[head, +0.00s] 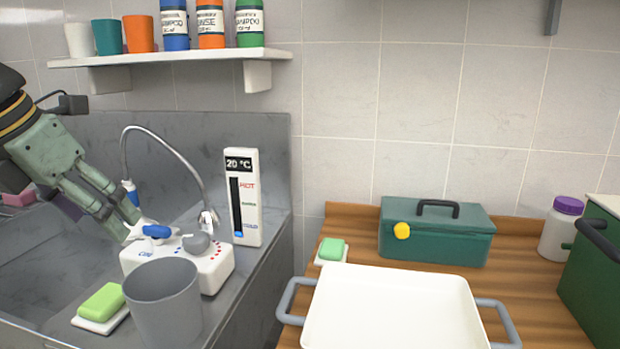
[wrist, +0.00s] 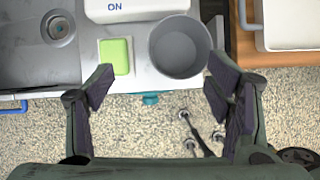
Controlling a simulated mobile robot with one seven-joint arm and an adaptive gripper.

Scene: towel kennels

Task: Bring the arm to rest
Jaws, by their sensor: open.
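My gripper (head: 122,222) is at the left of the head view, on a green arm over the sink side, close to the white tap unit (head: 215,262) with a blue-and-white lever. I cannot tell whether it touches the lever. In the wrist view my gripper (wrist: 160,88) is open, its two dark-padded fingers wide apart with nothing held between them. Beyond the fingers are a green soap block (wrist: 115,57) on a white dish and an empty grey cup (wrist: 180,46).
A curved hose tap rises behind the unit, beside a thermometer panel (head: 242,197) reading 20 °C. A shelf (head: 190,56) with cups and bottles hangs above. A white tray (head: 390,310), teal box (head: 436,240) and purple-lidded jar (head: 561,230) occupy the wooden counter.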

